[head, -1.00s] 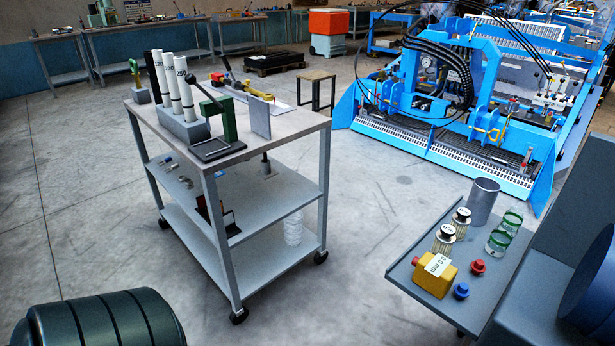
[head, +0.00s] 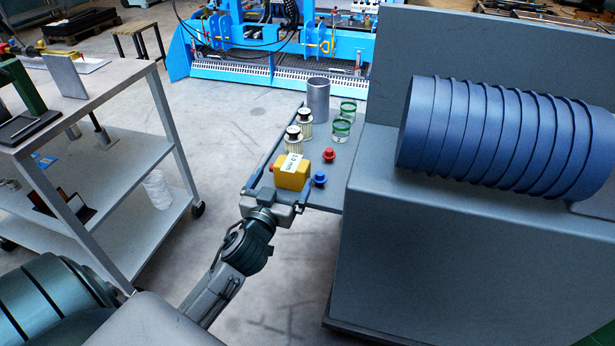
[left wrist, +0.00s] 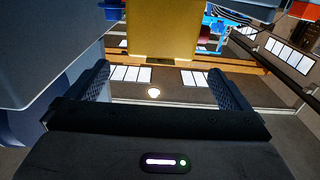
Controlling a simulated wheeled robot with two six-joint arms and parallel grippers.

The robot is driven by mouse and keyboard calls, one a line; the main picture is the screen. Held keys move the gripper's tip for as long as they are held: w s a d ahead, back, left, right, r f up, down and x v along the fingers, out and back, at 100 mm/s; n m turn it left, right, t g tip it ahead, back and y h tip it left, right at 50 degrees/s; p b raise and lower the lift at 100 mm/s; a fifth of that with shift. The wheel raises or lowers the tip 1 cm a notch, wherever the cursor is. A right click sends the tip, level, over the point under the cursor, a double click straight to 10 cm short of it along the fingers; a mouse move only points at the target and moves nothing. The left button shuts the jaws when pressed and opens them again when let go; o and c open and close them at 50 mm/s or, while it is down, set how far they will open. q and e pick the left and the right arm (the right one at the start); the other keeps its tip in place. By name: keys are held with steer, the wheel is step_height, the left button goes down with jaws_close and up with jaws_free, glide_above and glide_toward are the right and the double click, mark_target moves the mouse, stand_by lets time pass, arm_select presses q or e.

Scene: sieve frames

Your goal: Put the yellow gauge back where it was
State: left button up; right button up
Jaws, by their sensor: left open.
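The yellow gauge (head: 291,174), a block with a white "0.0 mm" label, sits at the near end of a grey side shelf (head: 327,199). My left gripper (head: 280,187) is open at the near side of the gauge, with its fingers spread to either side. In the left wrist view the gauge (left wrist: 162,28) shows at the top, beyond and between the two open fingers (left wrist: 160,88). I cannot tell whether a finger touches it. A red knob shows at the gauge's left side in the head view. My right gripper is not in view.
Close by on the shelf are a blue knob (head: 320,180), a red knob (head: 328,155), two white-and-black cylinders (head: 294,140), green-banded glasses (head: 341,130) and a metal cup (head: 318,100). A grey cabinet wall (head: 420,230) bounds it right. A trolley (head: 110,175) stands left.

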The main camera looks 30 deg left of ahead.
mark_target(294, 158)
arm_select(q)
steer(key=x, duration=0.5)
steer(key=shift+a+p, duration=0.1)
steer(key=shift+p, duration=0.2)
steer(key=x, duration=0.4)
steer(key=shift+w+f+p, duration=0.2)
steer(key=shift+f+p, duration=0.05)
steer(key=shift+p, duration=0.05)
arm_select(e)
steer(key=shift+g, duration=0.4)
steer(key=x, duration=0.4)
arm_select(q)
steer(key=c, duration=1.3)
steer(key=shift+r, duration=0.15)
